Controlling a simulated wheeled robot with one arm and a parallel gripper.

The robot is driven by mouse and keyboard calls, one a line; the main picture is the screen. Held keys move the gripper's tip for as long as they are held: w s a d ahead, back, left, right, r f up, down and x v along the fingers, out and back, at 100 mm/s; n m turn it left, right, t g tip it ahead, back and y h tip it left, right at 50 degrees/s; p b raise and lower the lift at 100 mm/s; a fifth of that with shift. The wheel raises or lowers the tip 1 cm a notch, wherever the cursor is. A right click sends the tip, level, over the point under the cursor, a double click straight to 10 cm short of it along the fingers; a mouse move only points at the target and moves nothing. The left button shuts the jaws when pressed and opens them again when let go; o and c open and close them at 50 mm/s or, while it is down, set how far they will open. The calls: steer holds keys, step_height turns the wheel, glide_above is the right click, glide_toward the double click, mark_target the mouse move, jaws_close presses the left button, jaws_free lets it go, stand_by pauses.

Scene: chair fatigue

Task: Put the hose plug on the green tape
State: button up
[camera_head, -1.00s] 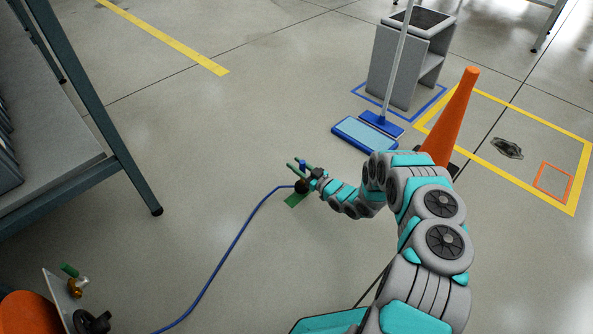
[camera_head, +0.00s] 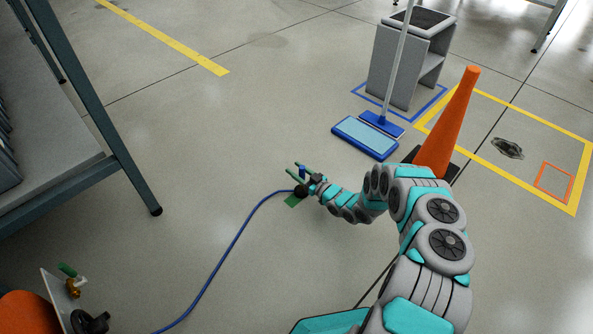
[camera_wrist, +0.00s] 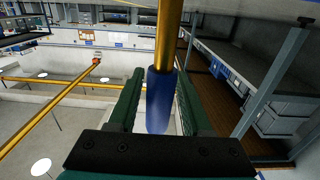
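The blue hose (camera_head: 238,235) runs across the floor to a dark round end (camera_head: 301,191) at the green tape (camera_head: 292,201). This end appears to stand at the tape's upper right edge, covering part of it; exact contact is too small to tell. A blue upright piece, seemingly the hose plug's top (camera_head: 302,172), rises near my fingers. My gripper (camera_head: 297,169) has green fingers. In the wrist view, the blue cylinder (camera_wrist: 157,105) lies between them, with narrow gaps on both sides, so my gripper looks open around it. A gold bar shows beyond the cylinder.
An orange cone (camera_head: 450,125) stands behind my arm. A blue flat mop (camera_head: 365,138) lies above my gripper, beside a grey cabinet (camera_head: 395,65). A table leg (camera_head: 140,180) stands left. Floor left of the tape is clear apart from the hose.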

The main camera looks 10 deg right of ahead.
steer(key=shift+o, duration=1.2)
